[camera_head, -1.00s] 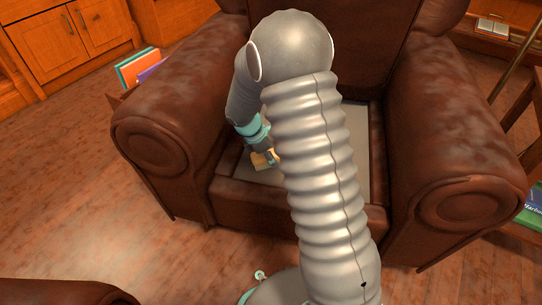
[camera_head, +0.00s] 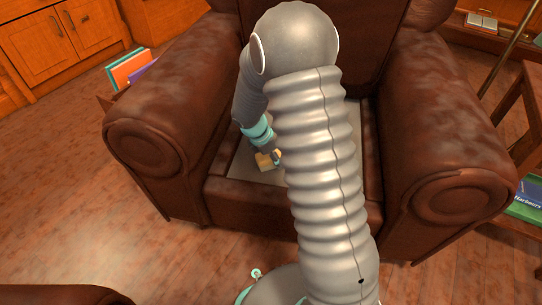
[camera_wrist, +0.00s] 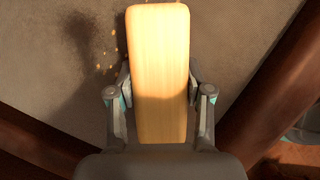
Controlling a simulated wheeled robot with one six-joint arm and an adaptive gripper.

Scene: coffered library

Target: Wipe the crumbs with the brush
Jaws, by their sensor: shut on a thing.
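My gripper (camera_wrist: 159,103) is shut on the brush (camera_wrist: 158,60), a pale wooden block that fills the middle of the wrist view. In the head view the brush (camera_head: 266,160) shows low over the left part of the chair's grey seat (camera_head: 243,170), with my arm hiding much of the seat. Small bright crumbs (camera_wrist: 112,54) lie on the grey fabric just left of the brush's upper end in the wrist view. Whether the brush touches the fabric is not clear. The brush's underside is hidden.
The seat lies between the brown leather armchair's two thick arms (camera_head: 155,140) (camera_head: 450,160), with a raised front edge (camera_head: 250,205). Books (camera_head: 130,68) stand at the left, and a wooden side table (camera_head: 522,150) is at the right. Wooden floor is open at the lower left.

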